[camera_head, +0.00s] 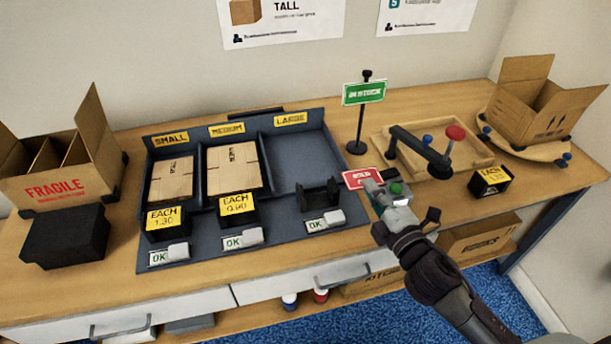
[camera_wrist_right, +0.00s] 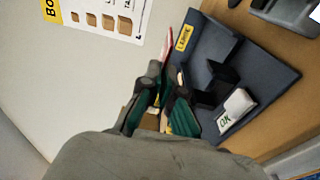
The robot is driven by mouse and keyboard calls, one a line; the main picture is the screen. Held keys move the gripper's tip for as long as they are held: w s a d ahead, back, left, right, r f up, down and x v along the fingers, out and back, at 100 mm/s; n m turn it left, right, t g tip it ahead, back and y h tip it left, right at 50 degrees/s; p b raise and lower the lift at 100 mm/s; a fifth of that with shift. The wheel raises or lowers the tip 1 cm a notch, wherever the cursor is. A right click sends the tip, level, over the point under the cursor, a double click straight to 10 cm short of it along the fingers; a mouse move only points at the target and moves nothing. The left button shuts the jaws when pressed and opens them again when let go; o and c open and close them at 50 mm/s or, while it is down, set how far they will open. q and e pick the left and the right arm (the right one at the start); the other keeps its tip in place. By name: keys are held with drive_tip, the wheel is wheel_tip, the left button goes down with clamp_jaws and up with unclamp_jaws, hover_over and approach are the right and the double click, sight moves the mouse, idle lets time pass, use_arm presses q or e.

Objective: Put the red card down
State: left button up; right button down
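The red card (camera_head: 362,178) with white lettering is at the tips of my right gripper (camera_head: 386,190), near the front right corner of the grey tray. In the right wrist view the red card (camera_wrist_right: 168,44) shows as a thin, nearly edge-on strip rising from between the fingers of my right gripper (camera_wrist_right: 166,84), which are shut on it. From these views I cannot tell whether the card touches the tray or table. My left gripper is not in view.
The grey tray (camera_head: 205,258) has SMALL and MEDIUM bays with flat cartons and a LARGE bay (camera_head: 300,158) without one. A green IN STOCK sign (camera_head: 363,92) stands behind the card. A wooden fixture (camera_head: 420,150) and a black price block (camera_head: 489,181) are right of it.

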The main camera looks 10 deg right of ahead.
drive_tip(key=shift+y, duration=0.3)
drive_tip(key=shift+w+a+f+b, duration=0.5)
drive_tip(key=shift+w+a+f, duration=0.7)
drive_tip(key=shift+w+f, duration=0.5)
drive_tip(key=shift+w+a+f+b, duration=0.5)
drive_tip(key=shift+w+a+f, duration=0.85)
drive_tip(key=shift+f, duration=0.6)
drive_tip(key=shift+w+a+f+b, duration=0.5)
drive_tip(key=shift+w+a+f, duration=0.55)
drive_tip(key=shift+w+f, duration=0.75)
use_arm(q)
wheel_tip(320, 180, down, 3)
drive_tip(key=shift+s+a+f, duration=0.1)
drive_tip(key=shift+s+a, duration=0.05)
use_arm(e)
drive_tip(key=shift+s, duration=0.1)
drive_tip(key=c, duration=1.8)
unclamp_jaws()
drive_tip(key=shift+f+b, duration=0.4)
drive_tip(key=shift+c, duration=0.2)
drive_tip(key=o, duration=0.5)
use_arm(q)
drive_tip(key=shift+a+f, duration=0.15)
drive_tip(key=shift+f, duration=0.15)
use_arm(e)
drive_tip(key=shift+r, duration=0.1)
